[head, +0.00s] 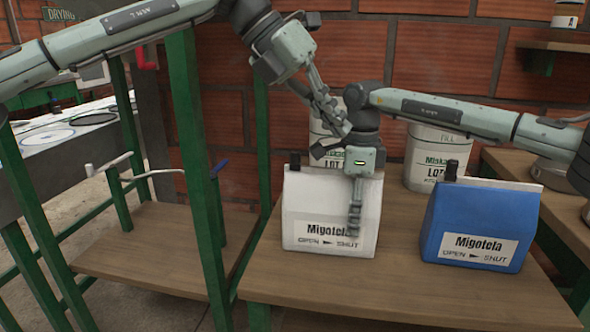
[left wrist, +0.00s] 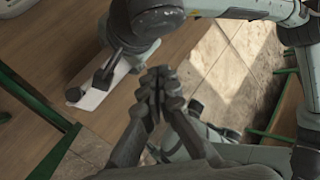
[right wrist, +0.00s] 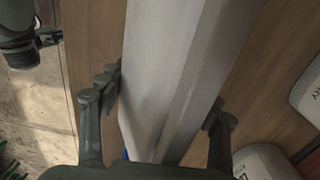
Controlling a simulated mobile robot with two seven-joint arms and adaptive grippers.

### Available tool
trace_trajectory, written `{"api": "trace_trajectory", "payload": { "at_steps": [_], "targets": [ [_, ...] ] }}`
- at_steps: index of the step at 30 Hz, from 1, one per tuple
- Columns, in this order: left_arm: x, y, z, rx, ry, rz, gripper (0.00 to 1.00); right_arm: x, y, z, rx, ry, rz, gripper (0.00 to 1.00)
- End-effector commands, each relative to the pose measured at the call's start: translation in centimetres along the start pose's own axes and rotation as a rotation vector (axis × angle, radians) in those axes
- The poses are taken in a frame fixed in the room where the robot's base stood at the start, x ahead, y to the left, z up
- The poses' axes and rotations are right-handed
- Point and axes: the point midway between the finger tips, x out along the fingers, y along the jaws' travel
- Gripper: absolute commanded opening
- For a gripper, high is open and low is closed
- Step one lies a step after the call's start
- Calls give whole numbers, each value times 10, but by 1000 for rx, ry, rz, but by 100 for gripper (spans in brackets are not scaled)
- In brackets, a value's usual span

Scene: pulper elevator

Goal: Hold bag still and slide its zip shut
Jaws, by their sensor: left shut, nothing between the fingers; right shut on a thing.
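A white bag (head: 325,195) labelled "Migotela, OPEN, SHUT" stands upright on the wooden bench. Its black zip slider (head: 295,161) is at the left end of its top edge, the OPEN end; it also shows in the left wrist view (left wrist: 74,95). My right gripper (head: 355,232) points down and is shut on the bag, one finger on each side; in the right wrist view the fingers (right wrist: 165,105) flank the white top. My left gripper (head: 343,128) is shut and empty, above the bag near my right wrist; its closed fingers show in the left wrist view (left wrist: 160,92).
A blue bag (head: 478,220) stands to the right, its black slider (head: 450,170) at the left end. White tins (head: 432,150) stand behind the bags. Green posts (head: 197,150) rise left of the bench. Bare wood (head: 400,290) lies in front.

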Motion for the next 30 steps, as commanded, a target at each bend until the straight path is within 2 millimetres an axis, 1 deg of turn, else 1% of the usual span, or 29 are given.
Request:
{"api": "trace_trajectory", "payload": {
  "at_steps": [1, 2, 3, 5, 6, 8, 9, 11, 12, 14, 15, 17, 18, 20, 21, 22, 23, 24, 25, 26, 27, 29, 30],
  "targets": [
    [14, -22, -4, -81, -22, -151, 0, 0, 0, 0, 0, -1, 0, 14],
    [18, -38, -4, -138, -38, -245, 0, 0, 0, 0, 0, 0, 0, 14],
    [18, -57, -3, -221, -57, -371, 0, 0, 0, 0, 0, -1, 0, 14],
    [12, -81, -1, -355, -75, -554, 0, 0, 0, 0, 0, -1, 0, 14],
    [3, -93, 2, -449, -82, -673, 0, 0, 0, 0, 0, -1, 0, 14],
    [-13, -106, 6, -600, -82, -847, 0, 0, 0, 0, 0, -1, 0, 14],
    [-26, -110, 9, -704, -77, -961, 0, 0, 0, 0, 0, -1, 0, 14],
    [-48, -109, 14, -866, -60, -1125, 0, 0, 0, 0, 0, -1, 0, 14],
    [-62, -104, 17, -977, -43, -1231, 0, 0, 0, 0, 0, -1, 0, 14],
    [-83, -90, 20, -1146, -8, -1384, 0, 0, 0, 0, 0, 0, -1, 14],
    [-95, -78, 22, -1261, 20, -1482, 0, 0, 0, 0, 0, 0, -1, 14],
    [-112, -55, 22, -1434, 71, -1623, 0, 0, 0, 0, 0, 0, -1, 14],
    [-120, -38, 20, -1552, 112, -1711, 0, 0, 0, 0, 1, -1, -1, 14],
    [-129, -9, 15, -1728, 179, -1837, 0, 0, 0, 0, 1, 0, -1, 14],
    [-132, 11, 10, -1846, 231, -1916, 0, 0, 0, 0, 1, 0, -1, 14],
    [-133, 26, 6, -1933, 271, -1971, 0, 0, 0, 0, 1, 0, -1, 14],
    [-133, 41, 0, -2022, 314, -2024, 0, 0, 0, 0, 1, 0, -1, 14],
    [-131, 60, -9, -2141, 376, -2090, 0, 0, 0, 0, 1, 0, -1, 14],
    [-128, 74, -16, -2230, 424, -2135, 0, 0, 0, 0, 0, 0, -1, 14],
    [-124, 87, -25, 2212, -451, 2077, 0, 0, 0, 0, 0, 0, -1, 14],
    [-118, 103, -36, 2143, -475, 1961, 0, 0, 0, 0, 1, 0, -1, 14],
    [-107, 121, -54, 2044, -505, 1800, 0, 0, 0, 0, 0, 0, -1, 14],
    [-99, 132, -67, 1984, -517, 1703, 0, 0, 0, 0, 1, 0, -1, 14]
  ]
}}
